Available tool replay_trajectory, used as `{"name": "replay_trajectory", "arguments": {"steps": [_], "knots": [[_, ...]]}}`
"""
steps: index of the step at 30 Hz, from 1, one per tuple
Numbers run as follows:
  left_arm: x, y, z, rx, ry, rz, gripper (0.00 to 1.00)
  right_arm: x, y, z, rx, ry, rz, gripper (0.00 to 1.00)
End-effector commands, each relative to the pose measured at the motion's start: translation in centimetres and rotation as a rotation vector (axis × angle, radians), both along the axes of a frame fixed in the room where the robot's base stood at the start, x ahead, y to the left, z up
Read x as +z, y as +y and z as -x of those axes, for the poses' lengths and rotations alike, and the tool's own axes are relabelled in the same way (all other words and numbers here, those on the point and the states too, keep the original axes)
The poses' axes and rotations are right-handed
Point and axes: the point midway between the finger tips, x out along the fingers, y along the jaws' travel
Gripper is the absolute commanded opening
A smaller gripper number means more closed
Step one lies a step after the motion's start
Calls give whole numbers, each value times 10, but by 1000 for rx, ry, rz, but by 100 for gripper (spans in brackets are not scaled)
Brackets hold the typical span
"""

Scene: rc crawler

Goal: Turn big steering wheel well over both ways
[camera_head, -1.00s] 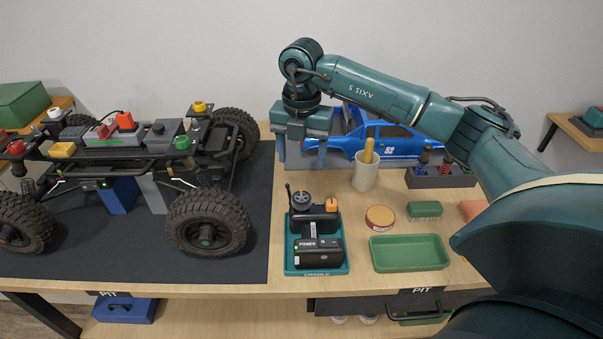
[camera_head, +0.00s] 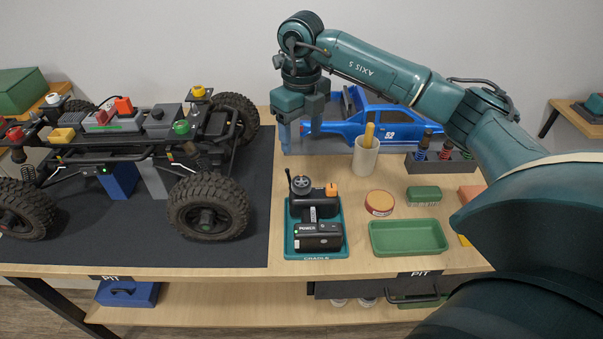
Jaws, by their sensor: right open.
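A black handheld controller (camera_head: 313,207) stands in a teal cradle (camera_head: 343,245) on the wooden bench. It has a dark round steering wheel (camera_head: 301,184) on top at its left and an orange knob (camera_head: 331,190) at its right. My right gripper (camera_head: 301,136) hangs pointing down behind the controller, in front of the blue car body's left end. Its jaws are apart with nothing between them, and it does not touch the wheel. My left gripper is out of view.
The crawler (camera_head: 127,138) with big tyres stands on a dark mat at left. A blue car body (camera_head: 365,127) lies behind the cradle. A beige cup (camera_head: 365,160), a round tin (camera_head: 379,203) and a green tray (camera_head: 408,252) stand to the right.

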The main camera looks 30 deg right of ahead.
Motion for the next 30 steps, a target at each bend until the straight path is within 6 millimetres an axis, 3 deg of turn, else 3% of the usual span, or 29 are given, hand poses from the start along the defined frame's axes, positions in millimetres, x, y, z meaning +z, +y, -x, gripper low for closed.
{"name": "replay_trajectory", "arguments": {"steps": [9, 15, 18, 23, 30], "knots": [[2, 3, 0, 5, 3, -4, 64, 0, 0, 0, 916, 1, -1, 64], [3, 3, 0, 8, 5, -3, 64, 0, 0, 0, 1403, 0, 0, 64], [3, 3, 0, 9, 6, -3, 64, 0, 0, 0, 1556, 0, 0, 64], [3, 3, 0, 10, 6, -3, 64, -2, 0, 0, 1664, 1, 1, 64], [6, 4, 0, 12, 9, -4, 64, -32, -1, 1, 1671, 6, -4, 64]]}}
